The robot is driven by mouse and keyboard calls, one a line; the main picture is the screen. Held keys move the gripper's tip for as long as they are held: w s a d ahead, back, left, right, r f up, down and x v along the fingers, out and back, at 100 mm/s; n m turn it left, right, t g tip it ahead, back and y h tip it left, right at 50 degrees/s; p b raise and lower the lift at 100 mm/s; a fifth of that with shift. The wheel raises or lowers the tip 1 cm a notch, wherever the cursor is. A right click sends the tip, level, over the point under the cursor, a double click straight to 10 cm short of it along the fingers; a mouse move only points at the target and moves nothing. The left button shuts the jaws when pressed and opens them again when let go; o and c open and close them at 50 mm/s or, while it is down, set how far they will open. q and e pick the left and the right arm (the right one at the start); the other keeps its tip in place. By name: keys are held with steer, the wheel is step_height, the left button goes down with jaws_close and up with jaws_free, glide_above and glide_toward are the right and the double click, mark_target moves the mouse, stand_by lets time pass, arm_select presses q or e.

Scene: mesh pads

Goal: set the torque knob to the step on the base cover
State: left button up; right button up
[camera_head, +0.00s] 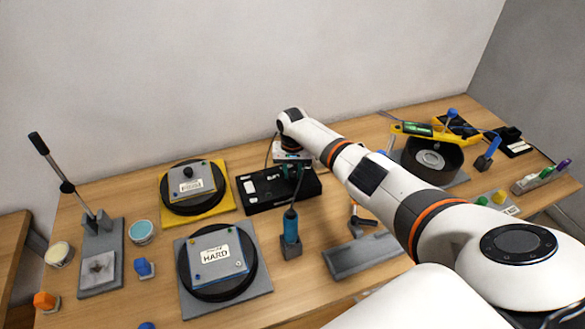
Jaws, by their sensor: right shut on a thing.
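My right gripper (289,170) reaches in from the right and points down at the back of the black box (262,193) with white labels. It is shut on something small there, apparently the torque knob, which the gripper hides. The knob's setting cannot be read. A blue screwdriver (291,228) stands upright in a grey holder in front of the box. At the front left, a round black pad on a grey plate carries a blue-grey cover (213,257) with a white label reading HARD. My left gripper is not in view.
A second round pad with a grey cover (190,181) sits on a yellow plate (232,202) behind. A lever press (98,240), tubs (141,231) and a grey tray (360,257) stand around. My right arm spans the right half of the bench.

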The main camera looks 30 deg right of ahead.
mark_target(293, 174)
steer(key=shift+w, duration=0.1)
stand_by(0.5)
steer(key=o, duration=1)
steer(key=shift+c, duration=0.2)
step_height(293, 174, up, 12)
steer(key=b, duration=0.1)
steer(key=shift+b, duration=0.4)
